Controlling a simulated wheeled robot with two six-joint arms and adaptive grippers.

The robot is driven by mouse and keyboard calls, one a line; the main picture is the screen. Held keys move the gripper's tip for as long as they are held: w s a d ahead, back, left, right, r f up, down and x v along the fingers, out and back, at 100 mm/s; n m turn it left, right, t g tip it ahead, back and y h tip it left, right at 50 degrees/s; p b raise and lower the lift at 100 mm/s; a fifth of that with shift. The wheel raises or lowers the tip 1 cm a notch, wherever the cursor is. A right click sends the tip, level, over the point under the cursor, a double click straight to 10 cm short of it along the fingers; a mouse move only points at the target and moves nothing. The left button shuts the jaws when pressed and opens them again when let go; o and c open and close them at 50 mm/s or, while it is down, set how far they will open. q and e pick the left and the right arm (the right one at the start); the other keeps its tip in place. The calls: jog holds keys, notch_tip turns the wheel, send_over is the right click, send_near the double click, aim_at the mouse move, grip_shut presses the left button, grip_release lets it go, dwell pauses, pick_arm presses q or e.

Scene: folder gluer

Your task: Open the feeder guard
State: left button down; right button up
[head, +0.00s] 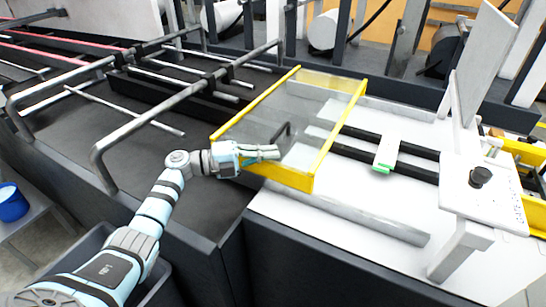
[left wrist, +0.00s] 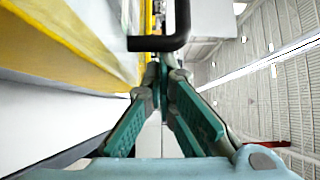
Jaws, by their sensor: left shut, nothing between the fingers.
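The feeder guard (head: 318,155) is a clear panel in a yellow frame, lying low over the white feeder bed in the head view. Its black handle (head: 281,131) stands up from the panel near the front left. The handle (left wrist: 178,38) also shows at the top of the left wrist view, with the yellow frame (left wrist: 95,35) to its left. My left gripper (head: 277,152) is shut and empty, just in front of the handle. In the left wrist view its fingertips (left wrist: 160,75) are together below the handle; I cannot tell whether they touch it. My right gripper is not in view.
Grey tube rails (head: 185,100) run over the dark bed left of the guard. A white panel with a black knob (head: 480,177) stands at the right. A green-edged block (head: 386,155) sits on the bed. A blue bucket (head: 12,203) is at the far left.

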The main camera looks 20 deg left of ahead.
pick_arm(q)
jog(key=shift+a, duration=0.15)
jog(key=s+a+p, duration=0.2)
jog(key=s+a, duration=0.2)
jog(key=s, duration=0.3)
jog(key=shift+p, duration=0.35)
